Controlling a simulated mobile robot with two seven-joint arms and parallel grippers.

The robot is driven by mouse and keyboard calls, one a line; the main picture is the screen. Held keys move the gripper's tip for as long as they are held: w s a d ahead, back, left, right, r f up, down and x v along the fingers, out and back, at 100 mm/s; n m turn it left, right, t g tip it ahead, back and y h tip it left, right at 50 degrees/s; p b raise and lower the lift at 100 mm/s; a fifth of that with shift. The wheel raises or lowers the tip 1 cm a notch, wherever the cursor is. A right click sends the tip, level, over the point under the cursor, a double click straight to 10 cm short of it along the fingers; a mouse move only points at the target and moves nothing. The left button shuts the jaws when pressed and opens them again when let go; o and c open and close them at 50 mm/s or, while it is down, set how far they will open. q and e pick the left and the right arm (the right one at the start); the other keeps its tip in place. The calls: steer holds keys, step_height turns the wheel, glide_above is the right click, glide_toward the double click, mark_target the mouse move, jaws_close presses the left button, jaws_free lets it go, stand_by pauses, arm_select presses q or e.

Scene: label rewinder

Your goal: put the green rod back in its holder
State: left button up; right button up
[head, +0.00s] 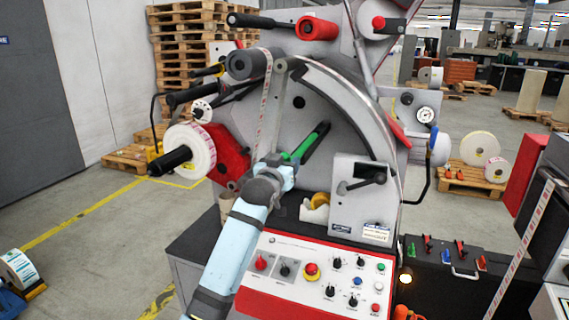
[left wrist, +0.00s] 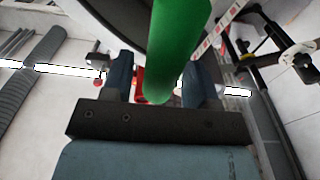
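The green rod (head: 304,148) shows at the front of the grey machine, beside a dark slot in its face. My left gripper (head: 283,163) is right at the rod's lower end. In the left wrist view the green rod (left wrist: 177,50) stands large between the two fingers of my left gripper (left wrist: 160,80). A narrow gap shows between the rod and the left finger, and the rod overlaps the right finger's tip. The fingers look open around it; firm contact is not visible. I cannot identify the rod's holder for sure. My right gripper is not in view.
A label roll (head: 190,150) on a black spindle sticks out at the machine's left. The control panel (head: 315,275) lies below the gripper, and a grey box with a black lever (head: 362,200) is to its right. A black case (head: 440,270) stands at right.

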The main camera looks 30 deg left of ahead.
arm_select(q)
steer(key=shift+o, duration=0.2)
steer(key=shift+s, duration=0.1)
steer(key=shift+s+d+f, duration=0.1)
steer(key=shift+s+f, duration=0.05)
steer(key=shift+s, duration=0.15)
steer(key=r+b+v, duration=0.1)
steer(key=b+v, duration=0.2)
steer(key=v, duration=1)
steer(key=s+d+f+m+g+h+p, duration=0.25)
steer(key=d+f, duration=0.25)
steer(key=f, duration=0.6)
steer(key=s+d+f+m+g+h+p, duration=0.1)
steer(key=s+d+f+h, duration=0.2)
steer(key=f, duration=0.8)
steer(key=s+d+f+m+g+h, duration=0.1)
steer(key=s+d+f+g, duration=0.1)
steer(key=s+d+f, duration=0.4)
steer(key=s+d+f+m+g+h+p, duration=0.1)
steer(key=s+d+f, duration=0.5)
steer(key=s+f, duration=0.6)
steer(key=shift+s+d+f+g, duration=0.25)
steer(key=shift+s+d+g, duration=0.1)
steer(key=shift+s, duration=0.3)
